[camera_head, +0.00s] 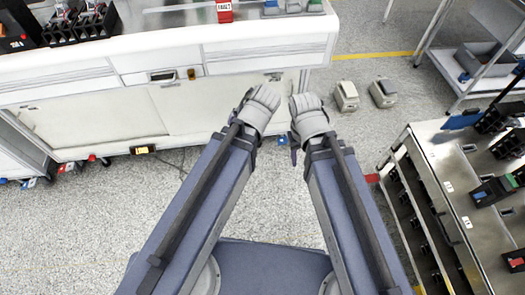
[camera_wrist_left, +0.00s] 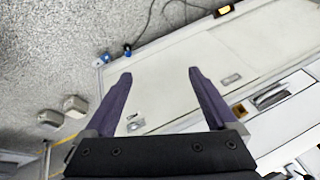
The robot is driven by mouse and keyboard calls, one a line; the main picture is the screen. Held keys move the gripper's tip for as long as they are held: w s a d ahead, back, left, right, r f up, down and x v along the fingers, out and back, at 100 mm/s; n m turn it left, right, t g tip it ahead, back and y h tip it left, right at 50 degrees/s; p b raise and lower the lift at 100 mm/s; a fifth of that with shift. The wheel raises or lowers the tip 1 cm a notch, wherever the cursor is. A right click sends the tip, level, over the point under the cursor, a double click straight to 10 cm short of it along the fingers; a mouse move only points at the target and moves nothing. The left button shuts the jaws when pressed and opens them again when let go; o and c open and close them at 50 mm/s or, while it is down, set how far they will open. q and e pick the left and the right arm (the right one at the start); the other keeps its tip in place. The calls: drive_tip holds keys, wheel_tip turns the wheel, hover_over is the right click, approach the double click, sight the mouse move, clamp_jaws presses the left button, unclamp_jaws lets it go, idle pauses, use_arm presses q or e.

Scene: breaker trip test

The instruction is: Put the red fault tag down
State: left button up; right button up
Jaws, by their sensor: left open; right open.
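The red fault tag (camera_head: 224,11) stands on the white workbench (camera_head: 262,32) near its front edge, at the top of the head view. It shows white lettering, and no gripper touches it. My left gripper is open and empty in the left wrist view (camera_wrist_left: 160,75), in front of the bench's pale cabinet doors. In the head view its fingers are mostly hidden behind its wrist. My right gripper (camera_head: 292,148) hangs low over the floor in front of the bench, with only small parts of its fingers showing. Both grippers are well apart from the tag.
Blue and green items (camera_head: 292,6) stand right of the tag. Black breakers (camera_head: 80,22) fill the bench's left end. A metal cart (camera_head: 440,165) with breakers stands at right. Two pale boxes (camera_head: 346,96) sit on the floor. The bench top left of the tag has clear room.

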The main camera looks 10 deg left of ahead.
use_arm(q)
drive_tip(key=s+d+f+m+g+h, duration=0.2)
drive_tip(key=s+d+m+g, duration=0.2)
drive_tip(key=s+d, duration=0.3)
drive_tip(key=shift+s+f+h, duration=0.2)
drive_tip(key=shift+s+h, duration=0.2)
drive_tip(key=shift+s, duration=0.5)
wheel_tip(320, 180, up, 12)
drive_tip(key=p, duration=1.2)
